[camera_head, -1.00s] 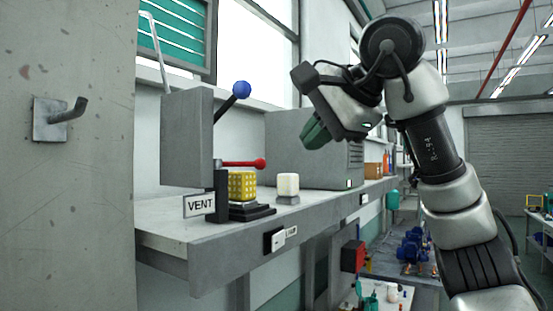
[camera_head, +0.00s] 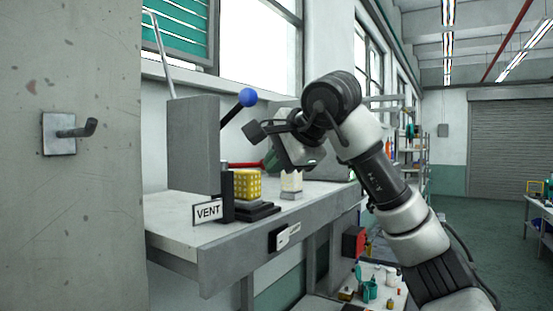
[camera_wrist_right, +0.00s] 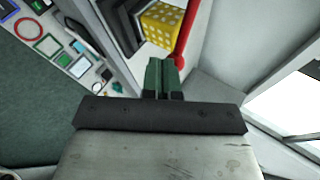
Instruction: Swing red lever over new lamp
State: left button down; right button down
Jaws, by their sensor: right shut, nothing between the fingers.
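The red lever (camera_head: 243,165) lies roughly level on the bench unit, behind and above a yellow block with pale dots (camera_head: 247,185). A small white block on a grey base (camera_head: 291,184) stands to the right; I cannot tell which of these is the new lamp. My right gripper (camera_head: 270,161) is shut and empty, its green fingers at the lever's right end, hiding its ball. In the right wrist view the red lever (camera_wrist_right: 188,32) runs just beyond the fingertips, beside the yellow block (camera_wrist_right: 163,23). Contact cannot be told. My left gripper is out of view.
A blue-knobbed lever (camera_head: 247,97) rises beside a grey box (camera_head: 193,145) on the bench (camera_head: 215,238). A VENT sign (camera_head: 207,212) stands at the front. A grey column with a hook (camera_head: 75,130) is at far left.

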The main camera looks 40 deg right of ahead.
jog(key=w+n+y, duration=0.1)
jog(key=w+d+n+y, duration=0.1)
jog(key=w+n, duration=0.1)
jog(key=shift+w+d+g+y, duration=0.25)
jog(key=shift+w+g+y, duration=0.05)
jog(key=shift+y, duration=0.1)
jog(key=shift+s, duration=0.1)
